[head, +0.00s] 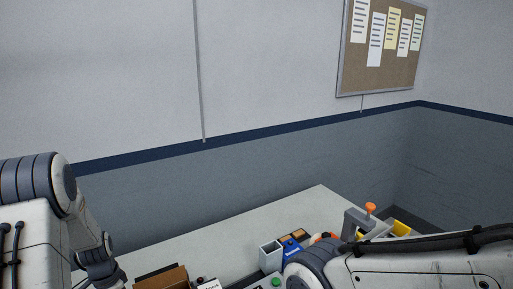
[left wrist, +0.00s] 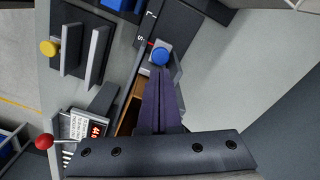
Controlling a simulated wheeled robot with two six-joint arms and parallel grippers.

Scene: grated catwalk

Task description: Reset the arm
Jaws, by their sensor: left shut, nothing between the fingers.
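My left gripper (left wrist: 160,76) shows in the left wrist view with its two dark fingers pressed together and nothing between them. It points over a panel with a blue round button (left wrist: 160,56), whose nearness to the fingertips I cannot judge. In the head view my left arm comes in at the left edge and bends down toward the table; its gripper is out of sight there. My right arm crosses the lower right corner of the head view, and its gripper is not visible.
A pale table (head: 215,240) stands against the wall. It holds a brown box (head: 163,278), a grey open container (head: 270,256) and a clamp-like grey piece with an orange knob (head: 370,208). The wrist view shows a red ball lever (left wrist: 44,141), a red-digit display (left wrist: 90,129) and a yellow knob (left wrist: 48,48).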

